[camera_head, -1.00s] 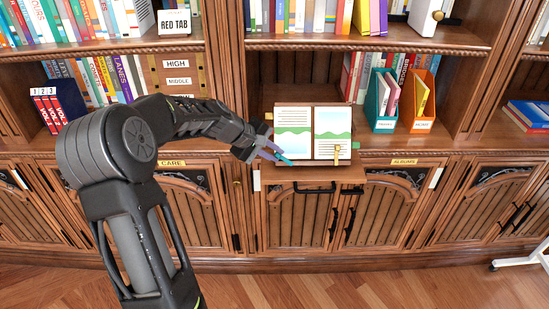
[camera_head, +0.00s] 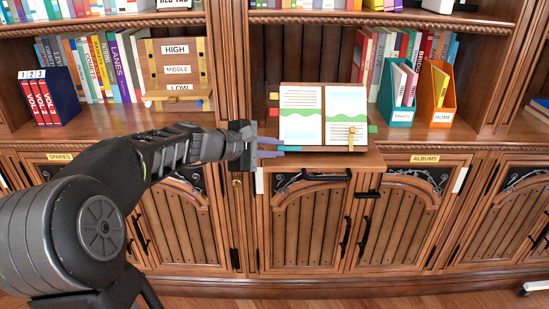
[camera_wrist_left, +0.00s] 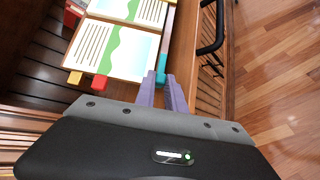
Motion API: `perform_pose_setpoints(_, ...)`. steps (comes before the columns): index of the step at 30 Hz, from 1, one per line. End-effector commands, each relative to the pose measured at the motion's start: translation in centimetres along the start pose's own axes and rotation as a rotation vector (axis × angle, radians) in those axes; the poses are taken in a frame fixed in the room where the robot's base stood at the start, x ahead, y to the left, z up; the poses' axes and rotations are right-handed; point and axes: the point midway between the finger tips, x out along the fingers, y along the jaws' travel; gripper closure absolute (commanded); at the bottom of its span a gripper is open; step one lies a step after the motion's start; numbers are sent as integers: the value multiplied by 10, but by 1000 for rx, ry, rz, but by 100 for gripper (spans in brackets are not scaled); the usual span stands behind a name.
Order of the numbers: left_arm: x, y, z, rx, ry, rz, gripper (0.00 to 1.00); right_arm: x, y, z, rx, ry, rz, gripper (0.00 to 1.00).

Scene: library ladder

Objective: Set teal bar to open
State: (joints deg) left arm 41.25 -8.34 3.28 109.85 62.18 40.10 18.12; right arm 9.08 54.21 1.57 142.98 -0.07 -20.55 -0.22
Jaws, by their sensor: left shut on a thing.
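The teal bar (camera_head: 289,149) is a short teal piece at the lower left edge of an open book (camera_head: 301,122) on a pull-out shelf (camera_head: 330,163). In the left wrist view the teal bar (camera_wrist_left: 162,68) lies along the book's lower edge. My left gripper (camera_head: 278,148) comes in from the left, and its purple fingers are close together at the bar's near end. In the left wrist view the left gripper (camera_wrist_left: 164,82) is shut on that end, and its tips partly hide it. My right gripper is not in view.
A yellow clip (camera_head: 352,138) sits on the right page, and coloured tabs stick out at the book's sides. Teal (camera_head: 399,98) and orange (camera_head: 436,98) file holders stand to the right. Black cabinet handles (camera_head: 346,236) are below the shelf.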

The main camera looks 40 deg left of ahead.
Motion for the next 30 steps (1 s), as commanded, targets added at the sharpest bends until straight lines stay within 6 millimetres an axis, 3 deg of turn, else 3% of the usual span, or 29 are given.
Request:
perform_pose_setpoints(12,0,-1,0,-11,1,6,100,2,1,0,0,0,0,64)
perform_pose_setpoints(13,0,-1,0,-10,1,6,84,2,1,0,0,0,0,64)
perform_pose_setpoints(20,0,-1,0,-9,1,6,65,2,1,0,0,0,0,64)
perform_pose_setpoints(30,0,-2,0,-9,0,4,64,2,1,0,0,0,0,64)
